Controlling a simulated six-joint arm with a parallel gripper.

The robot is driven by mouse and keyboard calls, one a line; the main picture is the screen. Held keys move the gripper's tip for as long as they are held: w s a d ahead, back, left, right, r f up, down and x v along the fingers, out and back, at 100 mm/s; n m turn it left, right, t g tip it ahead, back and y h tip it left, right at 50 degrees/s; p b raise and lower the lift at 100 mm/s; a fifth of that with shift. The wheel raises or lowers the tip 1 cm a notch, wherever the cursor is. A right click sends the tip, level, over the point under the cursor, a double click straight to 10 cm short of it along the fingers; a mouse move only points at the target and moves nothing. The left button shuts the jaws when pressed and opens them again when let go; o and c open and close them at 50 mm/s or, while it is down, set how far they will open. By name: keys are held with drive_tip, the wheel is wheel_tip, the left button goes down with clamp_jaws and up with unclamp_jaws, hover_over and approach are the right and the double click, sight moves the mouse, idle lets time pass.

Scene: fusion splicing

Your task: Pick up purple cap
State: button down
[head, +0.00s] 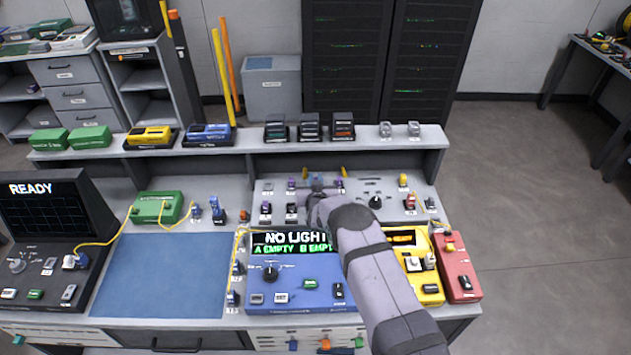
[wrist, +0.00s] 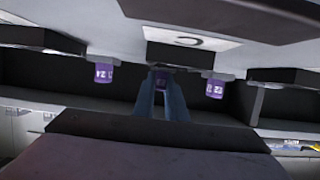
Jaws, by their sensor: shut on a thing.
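Several small purple caps sit on the grey panel at the back of the bench. In the wrist view, one purple cap (wrist: 162,84) is between the two blue-grey fingers of my gripper (wrist: 161,78), which are shut on it. It looks still close to the panel; I cannot tell whether it touches it. Two other purple caps show to the left (wrist: 103,73) and right (wrist: 214,89). In the head view my gripper (head: 317,184) is over the panel, with a purple cap on its left (head: 291,184) and another on its right (head: 338,183); the held cap is hidden by my arm.
A blue tester (head: 290,299) reading "NO LIGHT" stands in front of the panel, partly behind my arm. Yellow (head: 432,291) and red (head: 461,281) units are to its right. A blue mat (head: 160,275) lies clear at left. A grey shelf (head: 240,144) runs behind.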

drive_tip(key=shift+r, duration=0.2)
drive_tip(key=shift+r+b, duration=1.85)
drive_tip(key=shift+r, duration=2.9)
